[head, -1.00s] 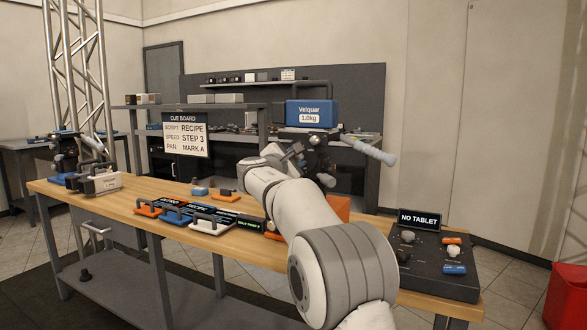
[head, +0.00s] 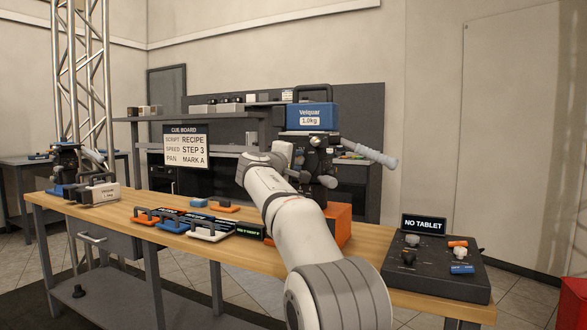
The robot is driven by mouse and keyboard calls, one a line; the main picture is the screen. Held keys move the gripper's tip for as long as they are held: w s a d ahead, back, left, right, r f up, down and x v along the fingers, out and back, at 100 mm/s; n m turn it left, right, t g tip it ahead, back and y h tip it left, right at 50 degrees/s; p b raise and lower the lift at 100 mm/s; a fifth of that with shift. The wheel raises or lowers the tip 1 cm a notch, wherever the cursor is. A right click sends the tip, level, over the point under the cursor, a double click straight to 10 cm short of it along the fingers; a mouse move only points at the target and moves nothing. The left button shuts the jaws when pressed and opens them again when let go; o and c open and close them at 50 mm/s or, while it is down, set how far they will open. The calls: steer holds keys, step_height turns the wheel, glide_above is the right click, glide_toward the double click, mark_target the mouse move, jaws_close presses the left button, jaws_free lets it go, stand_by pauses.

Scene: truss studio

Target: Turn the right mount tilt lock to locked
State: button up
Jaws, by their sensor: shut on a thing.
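The right mount (head: 320,165) is a dark camera head on an orange base (head: 338,224), with a blue case labelled Velquar 1.0kg (head: 312,116) on top. A grey-handled pan bar (head: 376,154) sticks out to its right. My gripper (head: 294,158) is at the left side of this mount, at mid height, mostly hidden behind my wrist. It is shut on a part there, which appears to be the tilt lock. The lock itself and its setting cannot be made out.
Several orange, blue and white handled plates (head: 190,225) lie on the wooden bench (head: 120,213). A control box (head: 435,272) with a NO TABLET sign (head: 424,224) stands at the right end. Another mount (head: 68,172) is at the far left. The cue board (head: 186,146) stands behind.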

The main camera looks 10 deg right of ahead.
steer(key=shift+m+b, duration=0.4)
steer(key=shift+m, duration=0.4)
steer(key=o, duration=1)
steer(key=shift+c, duration=0.2)
steer(key=shift+s+a, duration=0.15)
steer(key=shift+a, duration=0.05)
steer(key=v, duration=0.7)
steer(key=shift+s+a, duration=0.1)
